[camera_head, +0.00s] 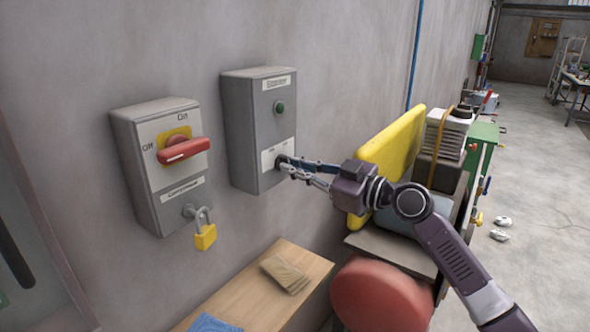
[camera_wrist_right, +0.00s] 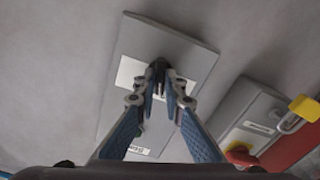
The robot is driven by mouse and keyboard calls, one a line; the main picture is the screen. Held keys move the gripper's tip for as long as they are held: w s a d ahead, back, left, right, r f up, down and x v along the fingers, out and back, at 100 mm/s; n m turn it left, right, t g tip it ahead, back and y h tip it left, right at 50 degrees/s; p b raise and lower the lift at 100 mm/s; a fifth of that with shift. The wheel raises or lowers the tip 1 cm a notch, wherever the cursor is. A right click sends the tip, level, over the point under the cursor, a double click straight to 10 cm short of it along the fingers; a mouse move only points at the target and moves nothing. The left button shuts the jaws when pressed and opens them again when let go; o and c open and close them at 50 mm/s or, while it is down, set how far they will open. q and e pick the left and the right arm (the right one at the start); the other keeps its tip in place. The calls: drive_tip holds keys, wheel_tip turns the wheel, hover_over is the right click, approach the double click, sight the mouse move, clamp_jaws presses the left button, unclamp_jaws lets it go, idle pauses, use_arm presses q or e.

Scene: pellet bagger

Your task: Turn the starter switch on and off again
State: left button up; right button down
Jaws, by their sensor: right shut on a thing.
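The starter box (camera_head: 258,130) is a grey wall box with a label and a green round lamp or button (camera_head: 280,107) near its top. A small dark switch knob (camera_wrist_right: 157,72) sits on the white plate in its lower part. My right gripper (camera_head: 284,164) reaches in from the right and is shut on this knob at the box front. In the right wrist view the fingertips (camera_wrist_right: 160,90) close around the dark knob, which they partly hide. The switch's exact position cannot be told. My left gripper is not in view.
A grey isolator box (camera_head: 160,165) with a red handle (camera_head: 184,150) and a yellow padlock (camera_head: 205,236) hangs to the left. Below is a wooden table (camera_head: 310,268) with brown bags (camera_head: 285,273). A machine with a yellow panel (camera_head: 393,150) and red drum (camera_head: 380,297) stands right.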

drive_tip(key=shift+r+m+p, duration=0.1)
drive_tip(key=shift+m+p, duration=0.6)
drive_tip(key=shift+m, duration=4.1)
drive_tip(key=shift+d, duration=0.1)
drive_tip(key=c, duration=2)
unclamp_jaws()
drive_tip(key=shift+c, duration=0.2)
drive_tip(key=shift+d, duration=0.1)
drive_tip(key=v, duration=1.1)
drive_tip(key=shift+s+d, duration=0.25)
drive_tip(key=shift+d, duration=0.05)
